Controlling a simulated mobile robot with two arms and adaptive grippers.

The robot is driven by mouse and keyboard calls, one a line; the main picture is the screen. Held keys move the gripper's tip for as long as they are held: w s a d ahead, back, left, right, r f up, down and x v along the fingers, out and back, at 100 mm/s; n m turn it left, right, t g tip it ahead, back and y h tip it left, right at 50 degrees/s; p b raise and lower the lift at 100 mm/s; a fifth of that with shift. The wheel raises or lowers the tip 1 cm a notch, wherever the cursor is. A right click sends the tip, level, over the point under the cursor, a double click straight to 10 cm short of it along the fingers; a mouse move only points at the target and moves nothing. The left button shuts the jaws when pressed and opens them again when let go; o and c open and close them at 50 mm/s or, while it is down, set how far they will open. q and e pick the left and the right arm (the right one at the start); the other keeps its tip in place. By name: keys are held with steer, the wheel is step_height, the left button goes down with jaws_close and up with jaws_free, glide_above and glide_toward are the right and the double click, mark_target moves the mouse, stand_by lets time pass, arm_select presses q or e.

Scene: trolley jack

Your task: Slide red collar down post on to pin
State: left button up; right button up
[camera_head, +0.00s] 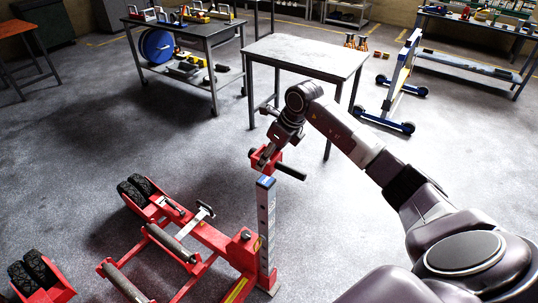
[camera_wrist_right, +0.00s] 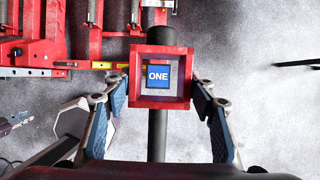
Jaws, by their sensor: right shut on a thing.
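The red collar (camera_head: 258,156) is a square, open frame with black bars sticking out of it. My right gripper (camera_head: 268,157) is shut on the collar and holds it just above the post. The grey post (camera_head: 266,225) stands upright at the right side of a red jack frame, with a blue label on its top. In the right wrist view, the pads of my right gripper (camera_wrist_right: 160,86) flank the collar (camera_wrist_right: 160,102). The pin cannot be made out.
The red trolley jack (camera_head: 210,237) with black wheels (camera_head: 137,189) and rollers spreads left of the post. A grey table (camera_head: 305,55) stands behind. A workbench (camera_head: 185,27) is at the back left and a blue-wheeled frame (camera_head: 400,75) at the back right. Open floor lies between.

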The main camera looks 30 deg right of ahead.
steer(key=shift+w+r, duration=0.1)
steer(key=shift+a+f+b, duration=0.1)
steer(key=shift+f+b, duration=2.35)
steer(key=shift+f, duration=0.45)
steer(key=shift+b, duration=0.3)
steer(key=shift+f+b, duration=4.2)
steer(key=shift+f, duration=1.3)
